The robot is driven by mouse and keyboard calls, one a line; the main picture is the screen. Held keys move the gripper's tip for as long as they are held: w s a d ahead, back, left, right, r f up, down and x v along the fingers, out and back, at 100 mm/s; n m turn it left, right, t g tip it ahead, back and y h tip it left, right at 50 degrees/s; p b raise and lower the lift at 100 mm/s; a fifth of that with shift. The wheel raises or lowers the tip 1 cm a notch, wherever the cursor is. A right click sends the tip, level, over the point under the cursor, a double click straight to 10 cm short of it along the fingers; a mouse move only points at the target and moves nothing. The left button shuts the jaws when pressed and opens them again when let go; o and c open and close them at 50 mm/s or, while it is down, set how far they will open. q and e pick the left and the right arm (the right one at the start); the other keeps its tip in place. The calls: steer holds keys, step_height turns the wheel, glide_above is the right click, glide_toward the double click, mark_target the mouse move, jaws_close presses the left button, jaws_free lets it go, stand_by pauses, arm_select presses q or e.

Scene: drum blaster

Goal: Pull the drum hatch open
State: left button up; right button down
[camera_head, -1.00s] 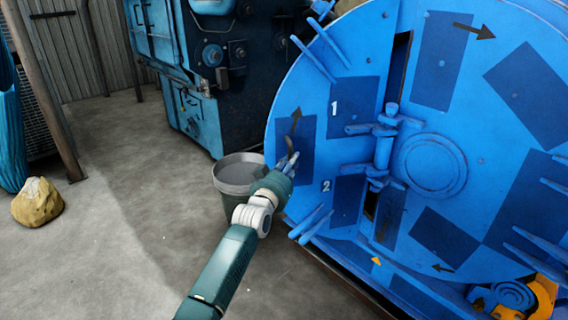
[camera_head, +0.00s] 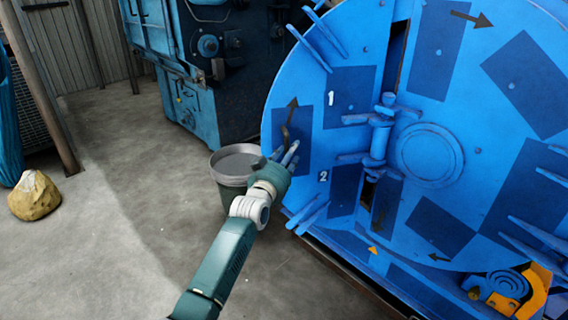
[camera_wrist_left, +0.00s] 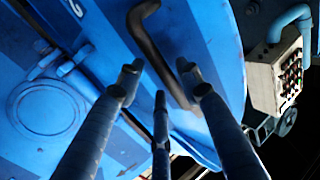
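The blue drum hatch (camera_head: 350,80), marked 1 and 2, forms the left part of the large round drum face and looks closed. A dark bent handle (camera_head: 286,136) sits on it by the left edge; it also shows in the left wrist view (camera_wrist_left: 154,45). My left gripper (camera_head: 288,155) is at the handle's lower end. In the left wrist view its three fingers (camera_wrist_left: 163,88) are spread open, with the handle's end beside the right finger. I cannot tell whether they touch. My right gripper is not in view.
A grey bucket (camera_head: 233,163) stands on the floor just left of my gripper. A blue machine (camera_head: 215,70) stands behind. A yellowish rock (camera_head: 35,195) lies at the far left. The concrete floor between is clear. Blue hinge parts (camera_head: 380,130) stick out right of the hatch.

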arm_select(q)
steer(key=v, duration=1.1)
steer(key=shift+s, duration=0.3)
steer(key=shift+c, duration=0.5)
